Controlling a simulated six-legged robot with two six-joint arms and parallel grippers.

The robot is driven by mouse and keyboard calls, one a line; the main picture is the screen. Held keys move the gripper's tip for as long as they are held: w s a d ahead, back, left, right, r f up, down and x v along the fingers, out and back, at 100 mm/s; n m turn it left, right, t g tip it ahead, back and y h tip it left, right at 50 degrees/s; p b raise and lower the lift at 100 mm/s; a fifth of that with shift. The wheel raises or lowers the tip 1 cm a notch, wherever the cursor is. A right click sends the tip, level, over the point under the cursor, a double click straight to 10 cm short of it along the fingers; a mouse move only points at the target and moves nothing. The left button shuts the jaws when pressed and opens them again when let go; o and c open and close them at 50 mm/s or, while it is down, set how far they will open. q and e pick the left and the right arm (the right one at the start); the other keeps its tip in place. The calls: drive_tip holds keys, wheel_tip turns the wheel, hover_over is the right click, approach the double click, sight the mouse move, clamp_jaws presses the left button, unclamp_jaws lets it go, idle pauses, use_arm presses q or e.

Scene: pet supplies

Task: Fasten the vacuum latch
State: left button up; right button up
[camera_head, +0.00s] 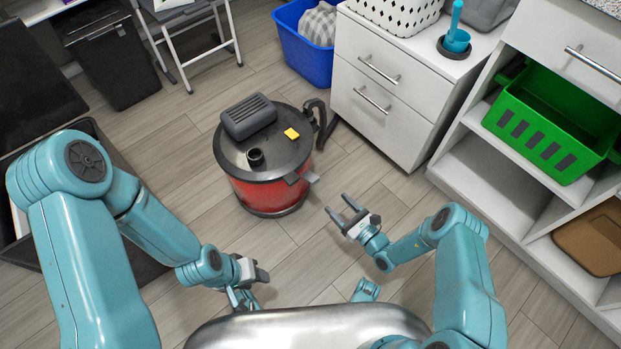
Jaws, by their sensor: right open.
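The vacuum (262,192) is a red canister with a dark lid, standing upright on the floor ahead of me. A small grey latch tab (309,177) sticks out from its right front side, just below the lid rim. My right gripper (337,203) is open and empty, in front and to the right of the tab and apart from it. My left gripper (262,274) is low in front of the vacuum, clear of it. Its fingers are seen too poorly to tell how far apart they are.
The lid carries a grey motor box, a yellow piece (291,133) and a dark port. A black hose handle (314,120) rises at its right. A blue bin (304,50) and white drawers (385,90) stand behind; shelves with a green basket (551,120) are right.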

sight(316, 181)
drive_tip(key=b+x, duration=0.4)
drive_tip(key=x, duration=0.9)
drive_tip(key=shift+w+a+f, duration=0.1)
drive_tip(key=shift+w+a, duration=0.05)
drive_tip(key=shift+w, duration=0.2)
drive_tip(key=c, duration=1)
drive_tip(key=p, duration=0.1)
drive_tip(key=r+g+h+p, duration=0.1)
drive_tip(key=p, duration=0.1)
drive_tip(key=shift+w+a+r+g, duration=0.15)
drive_tip(key=shift+w+r+g, duration=0.05)
drive_tip(key=shift+r+g, duration=0.1)
drive_tip(key=shift+f+g+h+p, duration=0.2)
drive_tip(key=shift+g+h+p, duration=0.1)
drive_tip(key=shift+g, duration=0.1)
drive_tip(key=shift+f, duration=0.1)
drive_tip(key=o, duration=1)
